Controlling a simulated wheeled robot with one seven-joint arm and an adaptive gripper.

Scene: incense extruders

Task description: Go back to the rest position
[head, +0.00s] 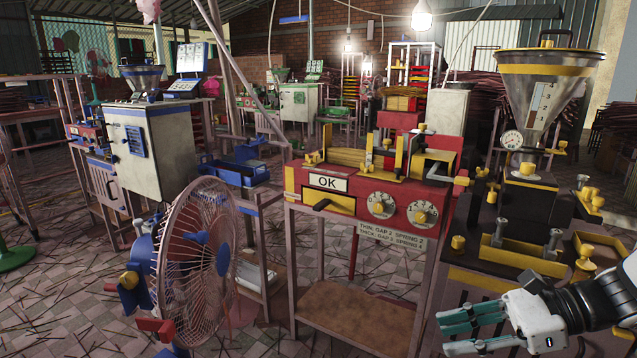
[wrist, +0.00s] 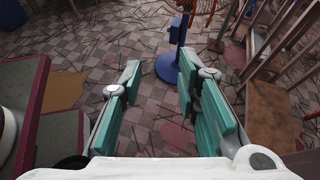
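My gripper (head: 474,328) is at the lower right of the head view, with teal finger pads and a white body. In the wrist view my gripper (wrist: 157,105) has its two teal fingers spread apart with only tiled floor between them, so it is open and empty. It is in front of the dark machine with yellow parts (head: 512,217) in the head view. It touches nothing that I can see.
A red machine (head: 370,200) with an "OK" label stands on a pink frame at the centre. A standing fan (head: 196,262) is left of it, its blue base (wrist: 178,67) in the wrist view. A funnel hopper (head: 543,85) rises at right. Thin sticks litter the floor.

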